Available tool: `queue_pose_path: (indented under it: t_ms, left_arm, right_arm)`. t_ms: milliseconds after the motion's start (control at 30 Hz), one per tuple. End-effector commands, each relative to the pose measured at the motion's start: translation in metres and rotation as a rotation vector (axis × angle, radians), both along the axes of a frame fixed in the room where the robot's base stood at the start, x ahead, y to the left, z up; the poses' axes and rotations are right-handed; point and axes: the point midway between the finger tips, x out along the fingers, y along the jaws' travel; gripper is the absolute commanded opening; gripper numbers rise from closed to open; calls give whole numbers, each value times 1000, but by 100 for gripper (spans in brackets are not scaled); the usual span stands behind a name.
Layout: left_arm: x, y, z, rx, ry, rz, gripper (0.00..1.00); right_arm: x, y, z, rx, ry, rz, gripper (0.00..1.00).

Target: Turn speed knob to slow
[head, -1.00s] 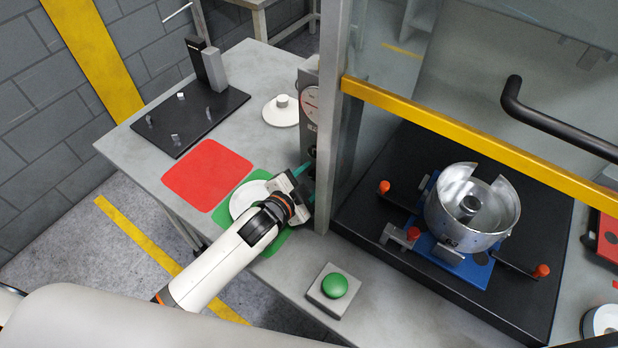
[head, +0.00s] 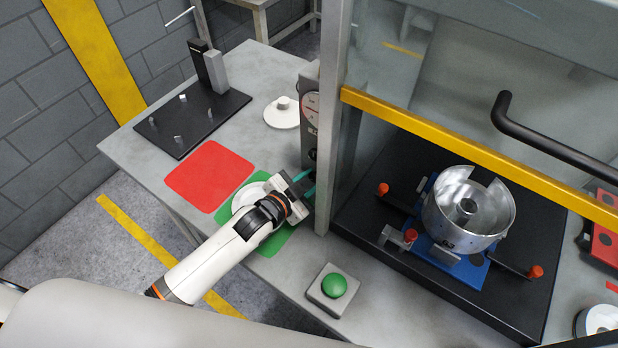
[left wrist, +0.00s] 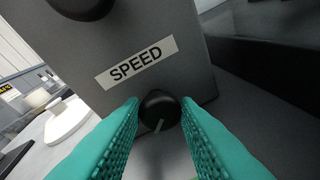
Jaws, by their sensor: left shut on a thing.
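The speed knob (left wrist: 160,107) is small, round and black with a pale pointer line, which points down and slightly left in the left wrist view. It sits below a white "SPEED" label (left wrist: 137,62) on the grey control box (head: 309,112). My left gripper (head: 309,184) is at the lower part of this box, beside the grey post. Its teal fingers (left wrist: 163,108) are shut on the speed knob, one on each side. In the head view the gripper hides this knob. My right gripper is not in view.
A second black knob (left wrist: 82,6) is above the label. A white disc (head: 283,112) lies by the box; another (head: 248,197) lies on the green mat (head: 272,243) under my left wrist. A green button (head: 334,286) is in front. The yellow-edged guard (head: 470,147) stands to the right.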

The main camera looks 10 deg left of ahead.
Motion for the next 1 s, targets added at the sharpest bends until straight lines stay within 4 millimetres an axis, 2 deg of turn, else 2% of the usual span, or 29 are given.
queue_pose_path:
  t_ms: [133, 167, 267, 300, 667, 767, 1000]
  left_arm:
    - [0, 0, -1, -1, 2, 0, 5]
    - [0, 0, -1, -1, 2, 0, 31]
    - [0, 0, -1, -1, 0, 0, 48]
    - [0, 0, -1, -1, 0, 0, 50]
    - [-6, 3, 1, 1, -1, 1, 50]
    - [-19, 9, 4, 1, 0, 1, 50]
    - [-65, 30, 18, 2, 2, 0, 50]
  right_arm:
    - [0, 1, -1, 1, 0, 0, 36]
    - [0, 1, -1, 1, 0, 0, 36]
    - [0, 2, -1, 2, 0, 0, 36]
    - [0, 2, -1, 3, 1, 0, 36]
    - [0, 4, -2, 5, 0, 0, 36]
    - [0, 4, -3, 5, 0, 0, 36]
    - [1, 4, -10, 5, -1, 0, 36]
